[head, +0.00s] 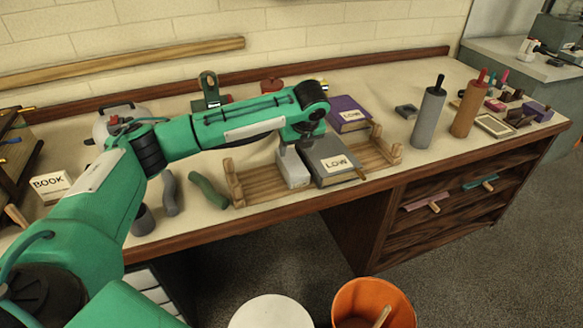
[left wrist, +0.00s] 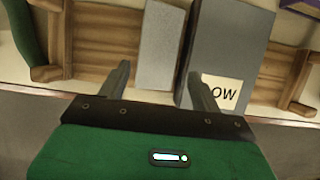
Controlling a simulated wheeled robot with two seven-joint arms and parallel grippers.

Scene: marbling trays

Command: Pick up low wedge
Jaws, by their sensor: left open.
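A dark grey book-like block labelled LOW (head: 333,165) lies in a wooden slatted rack (head: 256,187). A plain light grey block (head: 295,172) stands right beside it, on its left; it has no label that I can see. A purple block labelled LOW (head: 350,110) lies behind. My left gripper (head: 296,142) is over the light grey block, fingers open. In the left wrist view the open fingers (left wrist: 160,82) have the light grey block (left wrist: 157,45) between them, and the right finger overlaps the dark grey block (left wrist: 222,45). Contact cannot be told. My right gripper is out of view.
Green (head: 208,190) and grey (head: 170,193) curved pieces lie left of the rack. A grey roller (head: 429,118) and a brown roller (head: 468,105) stand to the right. A white block labelled BOOK (head: 52,186) is at left. An orange bucket (head: 373,305) stands on the floor in front.

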